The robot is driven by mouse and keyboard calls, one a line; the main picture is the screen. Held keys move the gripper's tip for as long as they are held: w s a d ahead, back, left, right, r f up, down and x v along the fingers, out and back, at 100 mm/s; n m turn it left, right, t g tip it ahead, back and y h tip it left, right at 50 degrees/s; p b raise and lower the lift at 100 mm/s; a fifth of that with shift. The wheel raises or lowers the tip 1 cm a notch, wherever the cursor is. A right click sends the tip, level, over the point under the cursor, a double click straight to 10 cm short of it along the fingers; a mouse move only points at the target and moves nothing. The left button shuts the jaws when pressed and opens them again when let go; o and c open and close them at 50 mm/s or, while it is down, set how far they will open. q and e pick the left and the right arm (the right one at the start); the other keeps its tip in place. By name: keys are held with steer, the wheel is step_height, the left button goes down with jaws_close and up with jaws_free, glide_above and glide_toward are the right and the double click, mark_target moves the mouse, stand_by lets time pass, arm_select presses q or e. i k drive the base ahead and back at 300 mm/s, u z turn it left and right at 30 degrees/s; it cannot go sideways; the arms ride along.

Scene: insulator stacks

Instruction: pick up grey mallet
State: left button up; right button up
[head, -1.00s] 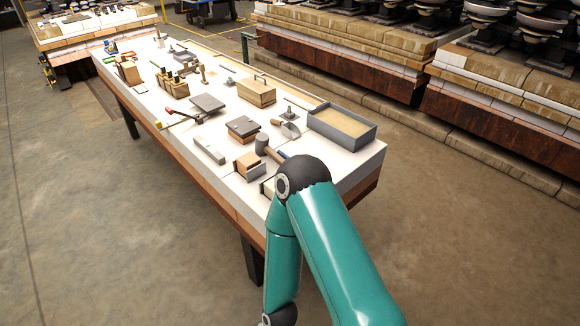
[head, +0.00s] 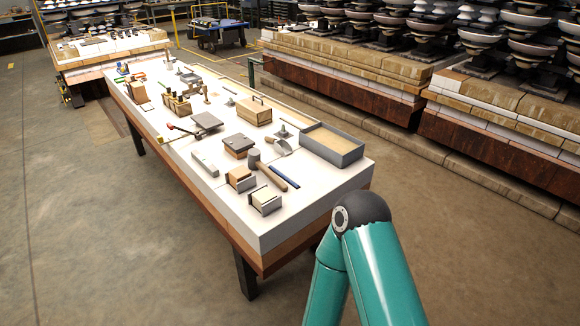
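The grey mallet (head: 268,170) lies on the long white-topped table (head: 325,185) near its close right end. Its grey head (head: 253,157) points up and left in the head view, and its brown wooden handle (head: 277,180) runs down to the right. The whole mallet is in plain sight. A teal arm of mine with a black elbow joint is at the lower right, apart from the table. Neither gripper shows in the head view.
Two small wooden blocks with grey plates (head: 241,178) (head: 265,200) and a thin blue item (head: 289,177) lie close to the mallet. A trowel (head: 279,146), a sand-filled grey tray (head: 332,146) and a wooden box (head: 254,110) stand behind.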

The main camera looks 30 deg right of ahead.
mark_target(255, 163)
steer(key=u, duration=1.5)
steer(key=i, duration=0.1)
steer(key=z, duration=3.1)
steer(key=i, duration=1)
steer(key=u, duration=0.25)
